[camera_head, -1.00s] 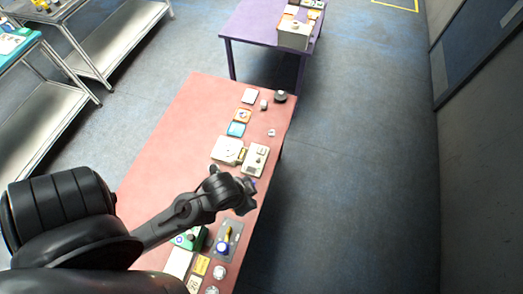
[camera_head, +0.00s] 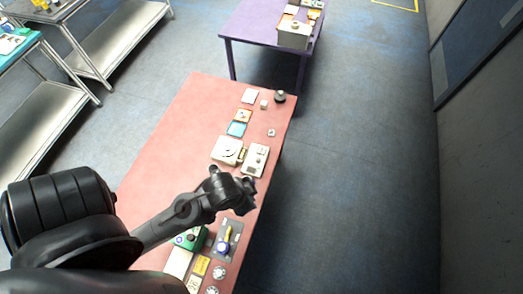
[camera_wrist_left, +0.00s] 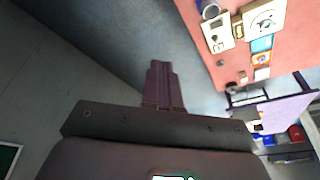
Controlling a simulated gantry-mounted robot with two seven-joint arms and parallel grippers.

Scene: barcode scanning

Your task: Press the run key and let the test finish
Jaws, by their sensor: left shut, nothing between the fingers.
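A pale panel (camera_head: 255,160) with small dark marks and buttons lies near the right edge of the red table (camera_head: 180,125). It also shows at the upper right in the left wrist view (camera_wrist_left: 217,33). Beside it is a white unit (camera_head: 227,150) with a round dial, also seen in the wrist view (camera_wrist_left: 264,18). I cannot tell which key is the run key. My left gripper (camera_wrist_left: 163,66) is shut and empty, its fingers apart from the panel in the wrist view. In the head view its fingertips are hidden behind the wrist. My right gripper is not in view.
A green device (camera_head: 190,238) and a grey plate with a yellow-and-blue tool (camera_head: 226,238) lie near my arm. A blue square (camera_head: 236,129), an orange square and a dark knob (camera_head: 280,97) lie farther back. A purple table (camera_head: 255,25) stands beyond. Floor on the right is clear.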

